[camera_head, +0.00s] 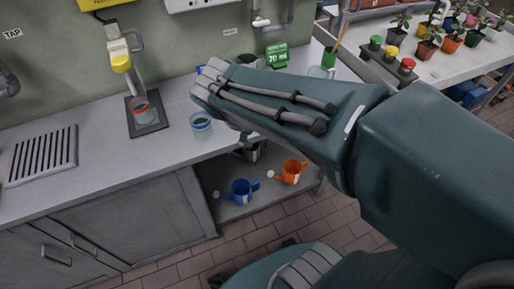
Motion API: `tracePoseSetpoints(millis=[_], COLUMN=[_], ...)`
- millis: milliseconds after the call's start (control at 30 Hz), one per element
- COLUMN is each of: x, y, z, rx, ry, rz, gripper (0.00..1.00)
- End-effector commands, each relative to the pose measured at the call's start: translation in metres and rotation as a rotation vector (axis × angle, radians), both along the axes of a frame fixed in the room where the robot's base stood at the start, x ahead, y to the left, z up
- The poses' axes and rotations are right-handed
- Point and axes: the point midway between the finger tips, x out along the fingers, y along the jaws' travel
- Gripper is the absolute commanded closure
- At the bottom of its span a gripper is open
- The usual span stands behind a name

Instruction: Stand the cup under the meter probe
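The meter probe (121,63), a white fitting with a yellow end, hangs from the wall at the left. A clear cup with a red band (143,112) stands upright on the dark pad (137,130) below it. A second clear cup with a blue band (201,127) is upright to the right of the pad, just below my gripper's end in the picture. My gripper (208,82) reaches in from the right over the counter. Its fingers are seen from above and behind, so I cannot tell whether they are open or touch the blue-banded cup. A green sign (277,56) reads 70 ml.
A slotted drain grille (43,154) lies on the counter at the left. Blue (240,191) and orange (292,172) watering cans stand on the lower shelf. Potted plants (428,42) and coloured buttons (391,53) are at upper right. Counter between grille and pad is clear.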

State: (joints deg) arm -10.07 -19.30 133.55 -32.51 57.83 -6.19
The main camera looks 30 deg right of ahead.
Motion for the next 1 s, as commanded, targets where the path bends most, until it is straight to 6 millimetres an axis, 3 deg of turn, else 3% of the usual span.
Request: tracePoseSetpoints(millis=[100,333,500,1000], x=[-0.032,-0.069,-0.076,-0.075], y=[0.006,0.027,0.034,0.034], z=[0.007,0.017,0.020,0.020], rx=[0.204,0.532,0.619,0.620], ry=[-0.106,-0.275,-0.318,-0.316], rz=[-0.148,-0.359,-0.411,-0.410], gripper=[0.00,0.00,0.00,0.00])
